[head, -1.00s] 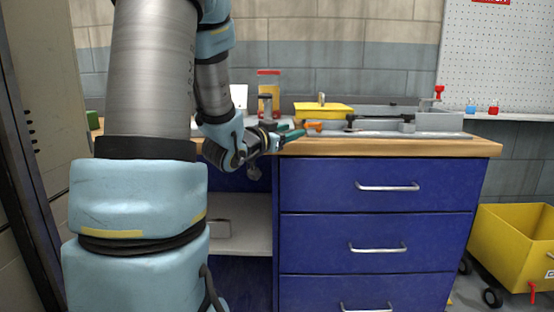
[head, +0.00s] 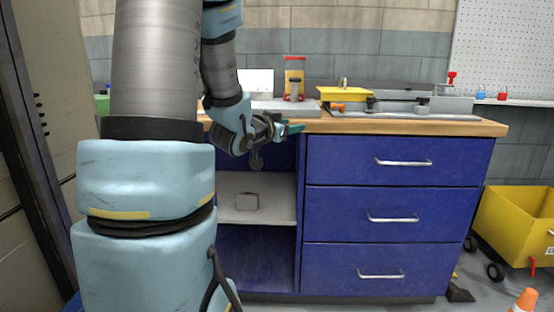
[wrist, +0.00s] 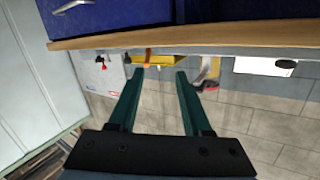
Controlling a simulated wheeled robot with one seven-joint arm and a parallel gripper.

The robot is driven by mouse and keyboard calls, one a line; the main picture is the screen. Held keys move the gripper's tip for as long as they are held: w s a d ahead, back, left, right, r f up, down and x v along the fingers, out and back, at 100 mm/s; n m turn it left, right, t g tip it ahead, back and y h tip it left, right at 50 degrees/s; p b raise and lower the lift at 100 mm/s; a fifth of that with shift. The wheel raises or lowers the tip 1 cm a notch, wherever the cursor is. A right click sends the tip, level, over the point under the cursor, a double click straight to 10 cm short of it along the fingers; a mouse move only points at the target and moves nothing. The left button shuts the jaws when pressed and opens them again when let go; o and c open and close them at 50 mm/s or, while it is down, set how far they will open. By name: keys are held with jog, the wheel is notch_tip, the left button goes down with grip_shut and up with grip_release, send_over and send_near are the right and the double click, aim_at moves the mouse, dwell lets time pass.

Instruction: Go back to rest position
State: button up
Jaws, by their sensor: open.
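My gripper (head: 294,128) is at the end of my bent arm, in front of the bench's wooden top (head: 400,124), near its left-middle part. It also shows in the wrist view (wrist: 160,72), where its two green fingers are apart with nothing held between them. That view is turned over, with the bench edge (wrist: 200,42) across the top beyond the fingertips. In the head view, part of the gripper is dark and its fingers look small.
Blue drawers (head: 400,215) stand below the bench top, beside an open shelf bay (head: 258,195). A yellow cart (head: 518,222) and an orange cone (head: 525,300) are at the right.

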jog(key=s+a+f+n+g+y, duration=0.2)
jog(key=a+f+n+y, duration=0.1)
jog(key=a+f+y, duration=0.3)
jog(key=s+a+f+n+g+y, duration=0.1)
jog(key=s+a+f+n+g, duration=0.1)
jog(key=s+f+g, duration=0.55)
jog(key=s+a+f+n+g+y, duration=0.2)
jog(key=s+f+g, duration=0.15)
jog(key=s, duration=0.75)
notch_tip(320, 180, up, 19)
jog(key=p, duration=1.9)
jog(key=shift+s+t, duration=0.3)
jog(key=shift+f, duration=0.15)
